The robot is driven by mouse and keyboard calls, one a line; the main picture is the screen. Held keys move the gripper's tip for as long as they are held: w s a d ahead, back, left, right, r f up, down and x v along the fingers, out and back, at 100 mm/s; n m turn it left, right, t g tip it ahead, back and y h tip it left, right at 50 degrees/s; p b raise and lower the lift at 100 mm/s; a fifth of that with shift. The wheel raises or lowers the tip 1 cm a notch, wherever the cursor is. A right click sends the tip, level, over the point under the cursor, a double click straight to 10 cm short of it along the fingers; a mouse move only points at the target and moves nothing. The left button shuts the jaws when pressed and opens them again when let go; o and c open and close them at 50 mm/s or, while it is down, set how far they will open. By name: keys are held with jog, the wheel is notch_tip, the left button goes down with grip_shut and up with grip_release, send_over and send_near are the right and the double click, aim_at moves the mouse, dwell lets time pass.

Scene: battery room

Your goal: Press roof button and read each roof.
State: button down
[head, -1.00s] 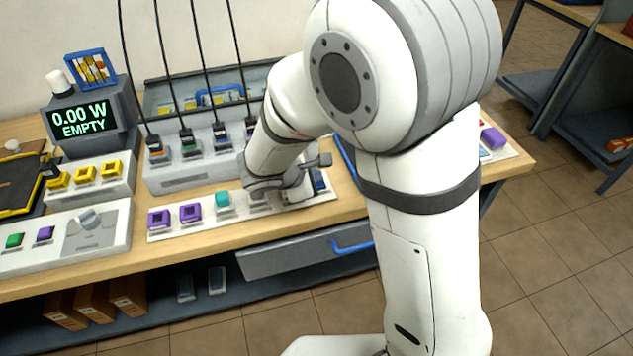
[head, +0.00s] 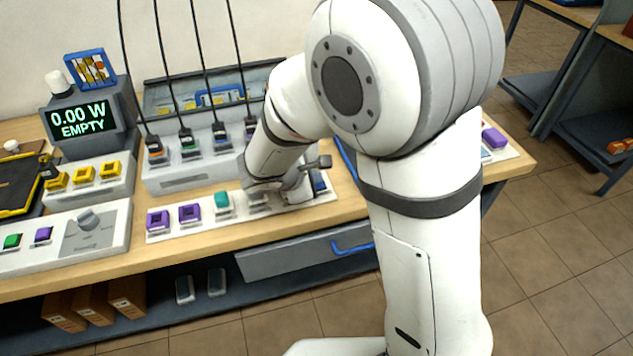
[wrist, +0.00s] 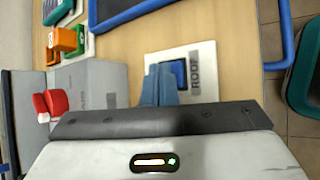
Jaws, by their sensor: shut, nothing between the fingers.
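The roof button is a blue square (wrist: 176,72) on a white plate marked ROOF (wrist: 205,60) in the wrist view. My gripper (wrist: 163,70) is shut and empty, its fingertips over the left part of the blue button. I cannot tell whether they touch or press it. In the head view a blue button (head: 319,182) shows at the right end of a white strip, beside my gripper, whose fingertips are hidden there. A display (head: 78,121) on a grey box reads 0.00 W EMPTY.
The strip also carries purple buttons (head: 189,213) and a teal button (head: 222,201). A grey unit with several cables (head: 190,165) stands behind it. In the wrist view a red knob (wrist: 50,102) on a grey box is at left and a blue handle (wrist: 285,35) at right.

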jog(key=shift+r+p, duration=0.35)
jog(key=shift+r, duration=0.35)
jog(key=shift+r+p, duration=1.8)
jog(key=shift+r, duration=0.75)
jog(key=s+d+r+m+g, duration=0.45)
jog(key=s+d+m, duration=0.4)
jog(key=d, duration=0.35)
jog(key=s+d+r+m+y, duration=0.3)
jog(key=s+r+m+y, duration=0.1)
jog(key=s+m, duration=0.5)
jog(key=shift+s+m+y, duration=0.4)
jog(key=shift+m+y, duration=0.4)
jog(key=shift+m, duration=0.15)
